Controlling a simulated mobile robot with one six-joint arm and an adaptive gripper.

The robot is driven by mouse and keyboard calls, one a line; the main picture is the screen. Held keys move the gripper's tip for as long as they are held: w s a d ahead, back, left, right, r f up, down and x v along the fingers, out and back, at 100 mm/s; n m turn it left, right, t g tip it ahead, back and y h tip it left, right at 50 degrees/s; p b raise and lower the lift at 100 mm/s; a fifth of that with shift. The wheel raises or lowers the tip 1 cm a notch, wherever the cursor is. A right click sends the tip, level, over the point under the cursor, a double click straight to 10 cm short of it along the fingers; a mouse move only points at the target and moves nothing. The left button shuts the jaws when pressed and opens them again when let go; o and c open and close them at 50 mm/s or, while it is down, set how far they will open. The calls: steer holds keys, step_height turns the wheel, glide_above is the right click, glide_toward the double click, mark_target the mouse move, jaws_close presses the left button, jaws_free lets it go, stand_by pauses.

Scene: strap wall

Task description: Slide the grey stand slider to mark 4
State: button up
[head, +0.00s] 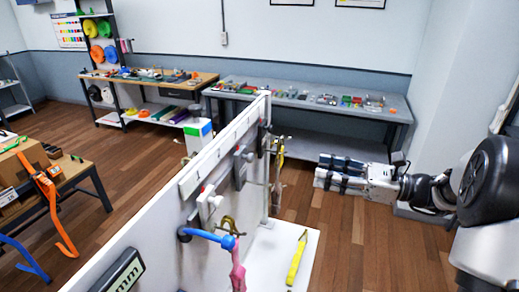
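A white upright panel (150,240) runs from the lower left toward the middle, with a pale marked strip (215,158) along its upper part. The marks are too small to read. A grey block-like slider (241,166) sits on the panel's right face, and a paler one (208,204) is nearer the camera. I cannot tell for certain which is the grey stand slider. My gripper (318,172) is to the right of the panel, pointing left, clear of both sliders. It holds nothing that I can see. Its finger gap is unclear.
A blue strap (205,236) and a pink strap (238,272) hang on the panel's near part. A yellow strap (297,257) lies on the white ledge (270,255). A grey bench (390,108) with small parts stands behind my gripper. Wooden floor (345,250) is clear below my arm.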

steer(key=x, duration=0.8)
steer(key=b+x, duration=0.1)
steer(key=x, duration=0.8)
steer(key=shift+s+a+r, duration=0.1)
steer(key=shift+s+a, duration=0.05)
steer(key=shift+a, duration=0.1)
jaws_close()
